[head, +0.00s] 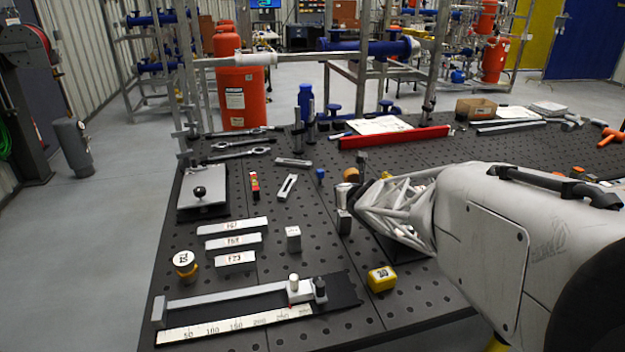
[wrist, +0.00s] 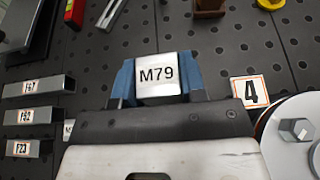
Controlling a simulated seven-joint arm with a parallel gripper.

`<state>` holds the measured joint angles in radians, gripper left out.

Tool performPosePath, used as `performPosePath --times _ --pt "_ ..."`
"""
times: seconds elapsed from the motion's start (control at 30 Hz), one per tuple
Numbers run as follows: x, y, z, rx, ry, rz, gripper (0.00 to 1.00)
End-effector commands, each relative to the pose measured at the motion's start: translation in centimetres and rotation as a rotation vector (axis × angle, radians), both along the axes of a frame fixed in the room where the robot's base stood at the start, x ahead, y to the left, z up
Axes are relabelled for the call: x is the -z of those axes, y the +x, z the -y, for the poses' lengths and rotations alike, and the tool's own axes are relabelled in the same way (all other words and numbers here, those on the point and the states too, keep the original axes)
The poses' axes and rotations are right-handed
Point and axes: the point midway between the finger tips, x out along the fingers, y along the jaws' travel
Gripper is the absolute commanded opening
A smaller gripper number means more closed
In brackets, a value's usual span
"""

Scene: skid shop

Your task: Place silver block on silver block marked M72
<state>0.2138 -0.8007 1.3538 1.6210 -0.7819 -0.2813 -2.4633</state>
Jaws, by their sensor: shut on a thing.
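My gripper (wrist: 158,82) is shut on a silver block (wrist: 158,73) marked M79, held between its blue fingers. In the head view my gripper (head: 345,206) is right of the other silver block and looks raised above the table. Another silver block (head: 293,238) stands upright on the perforated table, apart from the held one. In the wrist view a sliver of a silver block (wrist: 68,130) shows at the left, with a letter M; the rest is hidden behind my gripper, so its number cannot be read.
Labelled metal bars (head: 233,240) lie left of the standing block. A round yellow-and-white piece (head: 185,263) stands at the left.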

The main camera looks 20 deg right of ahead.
Motion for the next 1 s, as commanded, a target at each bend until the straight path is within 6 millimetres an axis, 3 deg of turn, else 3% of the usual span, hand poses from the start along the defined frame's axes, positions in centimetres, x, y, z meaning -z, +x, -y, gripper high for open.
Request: performPosePath --times 0.23,0.67,0.7,0.87,1.0 --pt "2.0 0.0 0.0 0.002 0.001 0.001 0.08" --pt "2.4 0.0 0.0 0.001 0.001 0.0 0.08" --pt "2.5 0.0 0.0 0.001 0.001 0.0 0.4" --pt "2.5 0.0 0.0 0.001 0.001 0.0 0.64" --pt "2.5 0.0 0.0 0.001 0.001 0.0 0.64"
